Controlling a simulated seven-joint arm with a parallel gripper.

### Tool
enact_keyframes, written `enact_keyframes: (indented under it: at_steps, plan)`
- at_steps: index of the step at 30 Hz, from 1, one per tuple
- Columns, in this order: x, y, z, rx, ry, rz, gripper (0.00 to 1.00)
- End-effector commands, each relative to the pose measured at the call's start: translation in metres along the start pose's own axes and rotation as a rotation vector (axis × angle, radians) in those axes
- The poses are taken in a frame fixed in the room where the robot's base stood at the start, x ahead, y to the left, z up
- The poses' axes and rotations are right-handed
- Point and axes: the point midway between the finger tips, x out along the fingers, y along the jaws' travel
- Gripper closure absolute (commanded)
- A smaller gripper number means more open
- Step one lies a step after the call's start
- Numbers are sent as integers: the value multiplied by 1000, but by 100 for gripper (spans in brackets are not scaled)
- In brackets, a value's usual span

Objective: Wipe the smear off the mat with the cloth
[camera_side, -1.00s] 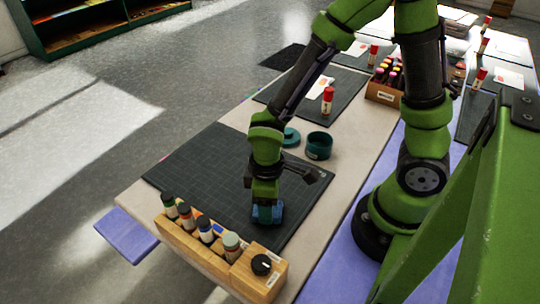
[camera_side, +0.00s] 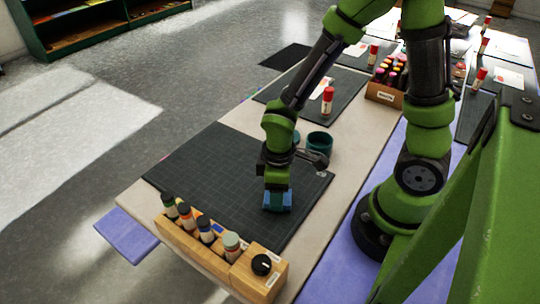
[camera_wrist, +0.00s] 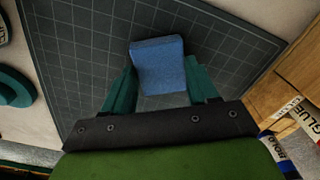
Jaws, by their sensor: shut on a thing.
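The cloth (camera_side: 279,203) is a blue folded block, held low at the mat surface on the right part of the near mat. It also shows in the wrist view (camera_wrist: 158,65), between the two teal fingers. My gripper (camera_side: 277,192) points down and is shut on the cloth; its fingers also show in the wrist view (camera_wrist: 160,88). The mat (camera_side: 215,165) is dark grey-green with a fine grid. No smear is visible on it in either view; the area under and behind the cloth and gripper is hidden.
A wooden rack (camera_side: 220,245) with several bottles stands along the mat's near edge. A teal pot (camera_side: 319,144) stands beyond the mat, with its lid partly hidden behind my arm. A glue stick (camera_side: 328,100) stands on a second mat. The mat's left part is clear.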

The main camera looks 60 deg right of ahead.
Motion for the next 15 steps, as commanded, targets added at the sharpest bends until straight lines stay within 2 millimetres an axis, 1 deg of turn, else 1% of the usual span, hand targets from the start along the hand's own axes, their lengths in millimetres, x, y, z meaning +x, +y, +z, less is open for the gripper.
enact_keyframes:
  at_steps: [5, 12, 15]
  plan:
    - [1, -3, -2, -3, 0, 0, 70]
    - [0, -18, -9, -6, -1, -1, 70]
    - [0, -20, -10, -3, -1, -1, 70]
